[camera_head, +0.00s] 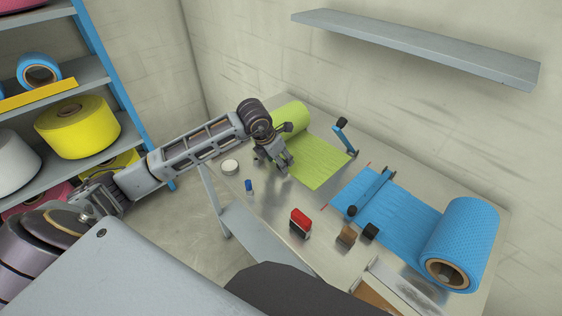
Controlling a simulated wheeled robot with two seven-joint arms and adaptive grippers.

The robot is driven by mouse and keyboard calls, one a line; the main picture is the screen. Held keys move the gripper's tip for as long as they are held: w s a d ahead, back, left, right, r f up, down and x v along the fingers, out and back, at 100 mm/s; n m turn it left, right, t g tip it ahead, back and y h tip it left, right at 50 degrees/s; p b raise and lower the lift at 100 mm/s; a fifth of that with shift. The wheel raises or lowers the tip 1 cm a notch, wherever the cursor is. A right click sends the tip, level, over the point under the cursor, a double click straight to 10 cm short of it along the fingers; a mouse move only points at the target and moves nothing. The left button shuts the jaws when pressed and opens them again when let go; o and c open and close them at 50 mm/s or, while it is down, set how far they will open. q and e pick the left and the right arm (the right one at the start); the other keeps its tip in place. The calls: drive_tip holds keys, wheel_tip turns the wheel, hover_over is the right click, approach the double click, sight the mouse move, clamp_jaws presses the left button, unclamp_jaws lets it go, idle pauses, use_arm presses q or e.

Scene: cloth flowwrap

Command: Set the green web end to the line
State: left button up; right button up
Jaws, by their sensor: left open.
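The green web (322,163) lies flat on the table, running from its green roll (291,114) toward the blue web. Its free end stops short of the red line marks (323,206), with bare table between. The blue web (408,212) comes from a blue roll (462,240), and its end lies near those marks. My left gripper (285,170) is open at the green web's left edge; whether it touches the web I cannot tell. It hides part of that edge. My right gripper is not in view.
A blue clamp bar (371,193) lies across the blue web. A raised blue arm with a black knob (343,138) stands beyond the green web. A red block (300,222), tape roll (230,167) and small blocks (346,236) stand along the front. A shelf rack (110,75) is left.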

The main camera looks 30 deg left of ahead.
use_arm(q)
drive_tip(key=shift+x, duration=0.75)
drive_tip(key=shift+w+f, duration=0.15)
drive_tip(key=shift+f, duration=0.15)
drive_tip(key=c, duration=0.4)
clamp_jaws()
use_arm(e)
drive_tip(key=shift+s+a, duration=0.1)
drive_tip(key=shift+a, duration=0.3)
